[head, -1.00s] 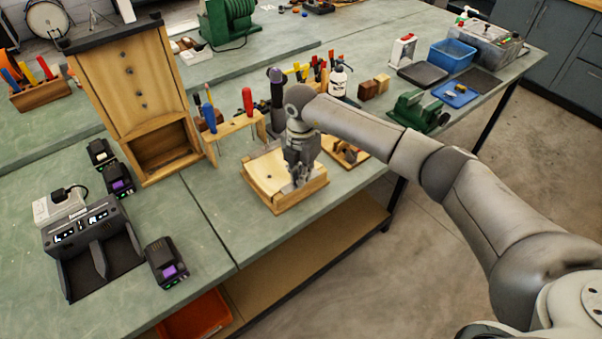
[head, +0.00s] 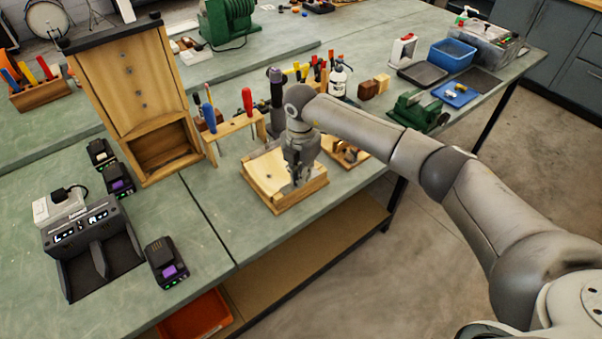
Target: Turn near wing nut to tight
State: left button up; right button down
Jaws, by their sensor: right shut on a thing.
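A low square wooden box with a pale inner board (head: 262,176) sits near the front edge of the green bench. My right gripper (head: 299,182) points down over the right part of this box. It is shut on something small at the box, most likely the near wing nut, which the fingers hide. I cannot make out the nut's wings or its angle. My left gripper is not in view.
A wooden tool rack (head: 233,127) with screwdrivers stands behind the box. A tall wooden stand (head: 130,85) is at the left. A charger (head: 92,245) and a battery (head: 166,262) lie front left. A green vise (head: 417,111) is at the right. Bench left of the box is clear.

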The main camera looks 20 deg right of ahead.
jog(key=shift+r, duration=0.1)
jog(key=c, duration=1.5)
grip_release()
jog(key=shift+r, duration=0.1)
notch_tip(320, 180, up, 12)
